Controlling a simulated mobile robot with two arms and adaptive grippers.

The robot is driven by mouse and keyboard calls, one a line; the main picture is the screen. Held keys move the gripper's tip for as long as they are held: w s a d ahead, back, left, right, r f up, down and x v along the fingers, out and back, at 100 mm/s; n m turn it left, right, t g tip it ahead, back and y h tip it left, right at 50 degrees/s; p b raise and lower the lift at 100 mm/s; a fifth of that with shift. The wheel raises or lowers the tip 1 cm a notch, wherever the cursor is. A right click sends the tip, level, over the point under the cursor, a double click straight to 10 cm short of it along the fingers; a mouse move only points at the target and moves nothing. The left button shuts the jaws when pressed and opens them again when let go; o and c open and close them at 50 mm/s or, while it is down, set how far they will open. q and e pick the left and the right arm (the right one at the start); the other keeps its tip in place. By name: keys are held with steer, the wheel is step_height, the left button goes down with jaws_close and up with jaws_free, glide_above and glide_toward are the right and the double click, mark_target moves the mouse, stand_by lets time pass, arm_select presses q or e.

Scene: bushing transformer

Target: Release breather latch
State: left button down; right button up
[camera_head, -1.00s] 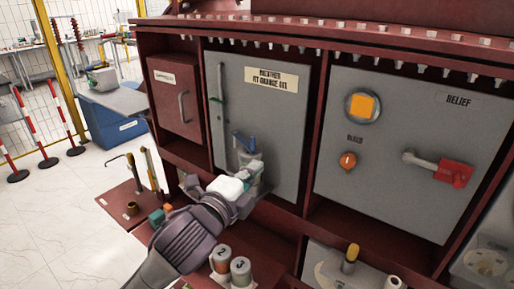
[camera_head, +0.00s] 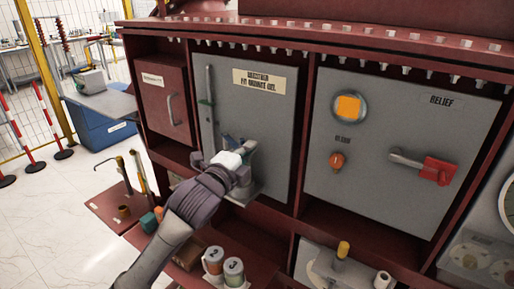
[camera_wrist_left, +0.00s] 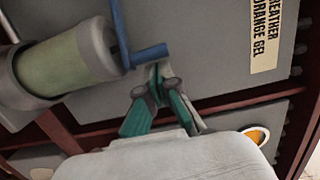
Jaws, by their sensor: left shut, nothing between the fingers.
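The grey breather panel (camera_head: 275,115) carries a label about the breather and orange gel. A blue latch handle (camera_head: 228,142) sticks out from its lower part. In the left wrist view, the blue latch handle (camera_wrist_left: 149,56) is an L-shaped bar beside the breather cylinder (camera_wrist_left: 65,63), which has a pale green body and grey end collars. My left gripper (camera_head: 242,152) is at the latch, partly hiding it and the breather. In the wrist view, the left gripper (camera_wrist_left: 158,75) has its teal-sided fingers shut and empty, with their tips right beside the bar's free end; contact is unclear.
A relief panel (camera_head: 400,140) with an orange square, an orange knob (camera_head: 336,160) and a red lever (camera_head: 437,171) is to the right. A lower shelf holds two numbered canisters (camera_head: 234,271). A small red cabinet (camera_head: 165,98) is at left. Open floor lies further left.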

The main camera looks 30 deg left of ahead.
arm_select(q)
steer(key=shift+s+a, duration=0.1)
steer(key=shift+a, duration=0.1)
arm_select(e)
steer(key=shift+r, duration=0.1)
steer(key=shift+a, duration=0.15)
arm_select(q)
steer(key=shift+s+a+m+h, duration=0.3)
steer(key=shift+m+h, duration=0.1)
steer(key=shift+h, duration=0.2)
arm_select(e)
steer(key=shift+a, duration=0.2)
